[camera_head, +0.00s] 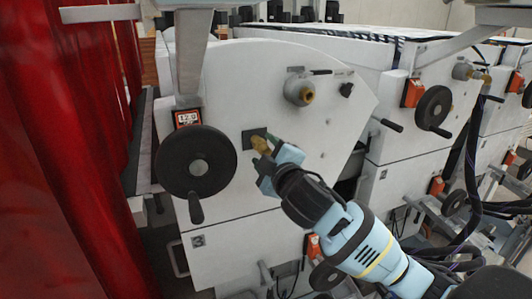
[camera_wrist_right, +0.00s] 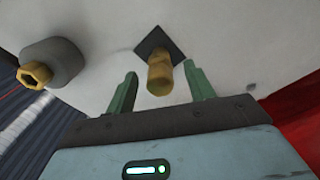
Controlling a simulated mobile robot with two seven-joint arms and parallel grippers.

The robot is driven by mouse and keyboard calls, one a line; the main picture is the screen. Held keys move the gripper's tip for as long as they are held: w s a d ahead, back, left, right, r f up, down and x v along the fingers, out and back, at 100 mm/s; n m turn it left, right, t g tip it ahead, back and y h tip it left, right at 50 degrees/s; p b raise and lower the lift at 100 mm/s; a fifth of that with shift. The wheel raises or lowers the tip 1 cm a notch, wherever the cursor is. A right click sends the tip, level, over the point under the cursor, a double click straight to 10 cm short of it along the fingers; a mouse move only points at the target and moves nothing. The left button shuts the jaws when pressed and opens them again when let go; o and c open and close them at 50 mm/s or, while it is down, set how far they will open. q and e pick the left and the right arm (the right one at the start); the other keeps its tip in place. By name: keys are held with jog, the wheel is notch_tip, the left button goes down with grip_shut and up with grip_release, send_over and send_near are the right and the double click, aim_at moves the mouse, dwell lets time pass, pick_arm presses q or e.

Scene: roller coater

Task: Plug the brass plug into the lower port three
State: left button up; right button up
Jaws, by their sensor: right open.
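The brass plug (camera_head: 261,145) sits at the dark square plate (camera_head: 248,134) of the lower port on the white machine panel. In the right wrist view the plug (camera_wrist_right: 159,75) sticks out from the dark plate (camera_wrist_right: 150,42); how deep it sits cannot be told. My right gripper (camera_wrist_right: 160,72) is open, its two green fingers on either side of the plug with visible gaps. In the head view the right gripper (camera_head: 268,160) reaches the plug from the lower right. My left gripper does not show.
A grey round fitting with a brass end (camera_head: 300,92) is above right of the lower port. A black handwheel (camera_head: 196,164) stands close on its left, with a red counter (camera_head: 187,118) above. Red curtains (camera_head: 60,150) hang at far left. A panel label (camera_head: 198,241) reads 3.

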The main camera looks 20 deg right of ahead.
jog(key=s, duration=0.7)
jog(key=shift+s+a, duration=0.2)
jog(key=shift+s, duration=0.2)
dwell(0.5)
jog(key=s+a+f+m+g+y, duration=0.1)
jog(key=s+a+f+m+g, duration=0.15)
jog(key=f, duration=1.05)
jog(key=s+a+f+m+g+y, duration=0.1)
jog(key=s+f+g+y, duration=0.15)
jog(key=f, duration=0.95)
jog(key=s+a+f+m+g, duration=0.1)
jog(key=s+f+m+g, duration=0.2)
jog(key=s+f, duration=1.8)
jog(key=m, duration=0.2)
jog(key=shift+s+m, duration=0.35)
jog(key=shift+s, duration=0.05)
jog(key=shift+h, duration=0.25)
